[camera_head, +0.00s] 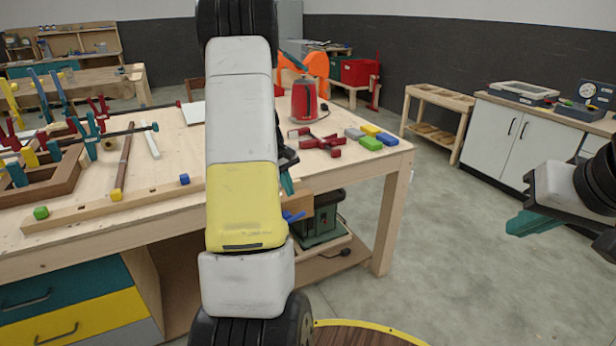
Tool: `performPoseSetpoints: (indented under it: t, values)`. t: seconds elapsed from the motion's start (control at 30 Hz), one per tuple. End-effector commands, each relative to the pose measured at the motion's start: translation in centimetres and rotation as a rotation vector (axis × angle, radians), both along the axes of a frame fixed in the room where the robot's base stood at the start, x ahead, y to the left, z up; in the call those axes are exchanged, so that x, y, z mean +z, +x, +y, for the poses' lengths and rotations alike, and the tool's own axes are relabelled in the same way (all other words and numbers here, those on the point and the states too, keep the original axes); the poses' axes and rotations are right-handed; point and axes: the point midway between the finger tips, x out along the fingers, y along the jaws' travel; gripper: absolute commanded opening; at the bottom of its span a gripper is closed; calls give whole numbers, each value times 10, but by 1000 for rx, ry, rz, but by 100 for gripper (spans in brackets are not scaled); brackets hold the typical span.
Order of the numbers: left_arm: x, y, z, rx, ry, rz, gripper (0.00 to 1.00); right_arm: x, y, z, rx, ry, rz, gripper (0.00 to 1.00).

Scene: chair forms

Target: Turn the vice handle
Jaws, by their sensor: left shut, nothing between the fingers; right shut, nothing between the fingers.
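What looks like the vice, a brown wooden block (296,203), is at the front edge of the workbench, mostly hidden behind my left arm. A small blue piece (293,216), which seems to be its handle, sticks out just below the block. My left gripper (287,184) is partly hidden by the arm. Its teal fingertips show shut just above the block and blue piece; I cannot tell whether they touch. My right gripper (528,223) is shut and empty, out over the floor at the right, far from the vice.
The wooden workbench (384,160) carries clamps, a red kettle-like item (304,101), a red clamp (317,141) and coloured blocks (371,142). A green machine (318,222) stands on the shelf below. White cabinets (502,140) are at the right. The floor between is clear.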

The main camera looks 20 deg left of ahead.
Motion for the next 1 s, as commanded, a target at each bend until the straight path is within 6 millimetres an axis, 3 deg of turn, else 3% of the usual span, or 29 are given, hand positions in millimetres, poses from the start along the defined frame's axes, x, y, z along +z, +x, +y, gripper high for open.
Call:
performPoseSetpoints:
  t: [0.2,0.4,0.6,1.0]
  values:
    - [-47,9,-8,-1,-1,5,0,0,0,0,0,0,0,0]
    - [-75,15,-13,-2,0,3,0,0,0,0,0,0,0,0]
    - [-85,17,-15,-3,1,2,0,0,0,0,0,0,0,0]
    - [-85,18,-16,-3,4,5,0,0,0,0,0,0,0,0]
